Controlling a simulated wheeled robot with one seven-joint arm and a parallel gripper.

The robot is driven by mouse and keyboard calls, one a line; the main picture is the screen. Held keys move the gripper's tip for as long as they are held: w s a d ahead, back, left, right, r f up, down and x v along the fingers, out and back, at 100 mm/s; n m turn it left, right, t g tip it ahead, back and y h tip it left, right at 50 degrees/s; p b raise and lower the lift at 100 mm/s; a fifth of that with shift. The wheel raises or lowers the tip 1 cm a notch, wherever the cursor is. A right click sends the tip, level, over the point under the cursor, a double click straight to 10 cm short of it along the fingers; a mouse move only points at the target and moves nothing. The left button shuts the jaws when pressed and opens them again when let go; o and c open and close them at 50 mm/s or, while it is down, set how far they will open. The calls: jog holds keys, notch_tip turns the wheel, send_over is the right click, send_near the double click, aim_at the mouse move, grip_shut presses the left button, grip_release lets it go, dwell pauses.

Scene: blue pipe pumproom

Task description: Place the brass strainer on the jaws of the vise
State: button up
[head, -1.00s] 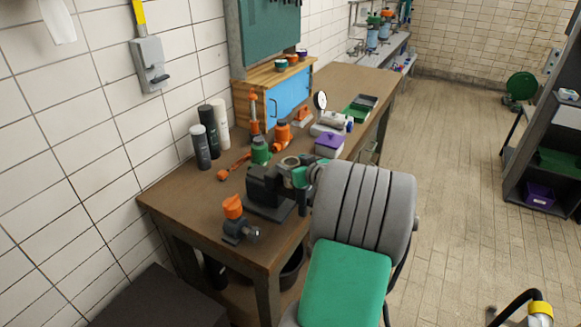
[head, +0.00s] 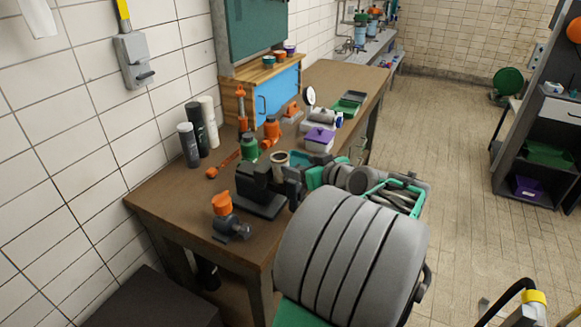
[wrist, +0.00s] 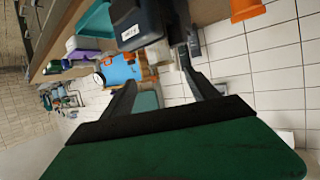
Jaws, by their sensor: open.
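The dark vise (head: 262,188) stands on the near part of the brown workbench. A short tan, brass-looking ring, which looks like the brass strainer (head: 280,159), sits upright at the top of the vise, at its jaws. Its exact contact with the jaws is too small to tell. In the wrist view, a dark block with a white label, apparently part of the vise (wrist: 140,20), is at the top; I cannot make out the strainer there. My gripper (wrist: 160,78) is open with nothing between its fingers. In the head view my arm hides the fingers.
An orange-capped valve (head: 221,203) stands at the bench's near edge. Green (head: 250,146) and orange (head: 272,130) fittings stand behind the vise. Dark and white cans (head: 188,144) line the wall.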

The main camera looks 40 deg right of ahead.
jog(key=w+a+f+n+g+y, duration=0.1)
jog(key=w+a+f+g+y, duration=0.1)
jog(key=a, duration=0.7)
jog(key=w+a+f+n+g+y, duration=0.1)
jog(key=w+a+f+g, duration=0.1)
jog(key=a, duration=0.6)
jog(key=s+a+f+g, duration=0.1)
jog(key=s+a+g, duration=0.1)
jog(key=s+a, duration=0.3)
jog(key=s+a+f+g, duration=0.2)
jog(key=s+a, duration=0.4)
jog(key=a, duration=0.6)
jog(key=shift+a+f+g+h, duration=0.25)
jog(key=shift+a+g+h, duration=0.05)
jog(key=shift+g, duration=0.5)
jog(key=shift+s, duration=0.1)
jog(key=shift+c, duration=0.4)
